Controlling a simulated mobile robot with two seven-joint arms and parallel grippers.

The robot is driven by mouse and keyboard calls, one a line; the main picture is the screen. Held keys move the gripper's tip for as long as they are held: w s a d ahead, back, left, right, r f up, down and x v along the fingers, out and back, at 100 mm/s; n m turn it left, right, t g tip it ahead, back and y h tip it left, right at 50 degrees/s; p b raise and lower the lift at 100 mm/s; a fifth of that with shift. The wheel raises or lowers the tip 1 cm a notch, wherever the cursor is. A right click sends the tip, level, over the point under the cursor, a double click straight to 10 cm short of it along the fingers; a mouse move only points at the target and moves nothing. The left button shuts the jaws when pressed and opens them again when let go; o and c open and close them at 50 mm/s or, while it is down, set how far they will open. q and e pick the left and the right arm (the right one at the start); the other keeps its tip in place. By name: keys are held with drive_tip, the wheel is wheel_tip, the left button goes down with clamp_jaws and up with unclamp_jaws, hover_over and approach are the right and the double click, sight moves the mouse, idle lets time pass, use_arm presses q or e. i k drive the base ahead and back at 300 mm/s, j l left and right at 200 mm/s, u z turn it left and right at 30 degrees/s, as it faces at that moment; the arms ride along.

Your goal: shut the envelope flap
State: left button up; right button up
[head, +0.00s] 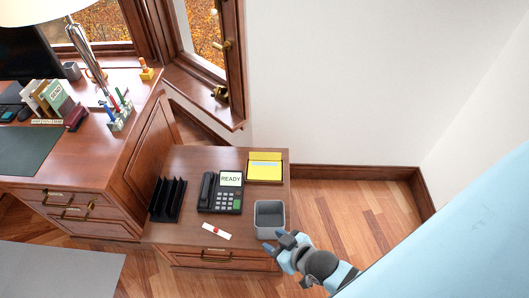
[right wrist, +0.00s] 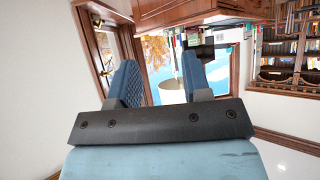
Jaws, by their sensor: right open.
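A small white piece with a red spot (head: 217,231) lies flat near the front edge of the low cabinet top (head: 190,160). It looks like an envelope with a seal, but it is too small to tell how its flap stands. My right gripper (head: 284,246) is just in front of the cabinet's right front corner, by the grey open bin and to the right of the white piece. In the right wrist view its two blue fingers (right wrist: 160,85) are apart with nothing between them. My left gripper is not in view.
On the cabinet stand a black file rack (head: 168,198), a phone with a READY display (head: 220,192), a tray with yellow paper (head: 265,168) and the grey bin (head: 269,217). A desk (head: 110,150) with a lamp (head: 45,12) is at left. Floor at right is clear.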

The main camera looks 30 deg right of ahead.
sight(253, 155)
drive_tip(key=l+u, duration=0.1)
drive_tip(key=l, duration=0.65)
drive_tip(key=k+l+u, duration=0.15)
drive_tip(key=l, duration=0.6)
drive_tip(key=l+u, duration=0.25)
drive_tip(key=l, duration=0.85)
drive_tip(key=l+u, duration=0.25)
drive_tip(key=l, duration=0.85)
drive_tip(key=i+l+u, duration=0.1)
drive_tip(key=u, duration=0.4)
drive_tip(key=i+l+u, duration=0.2)
drive_tip(key=u, duration=0.25)
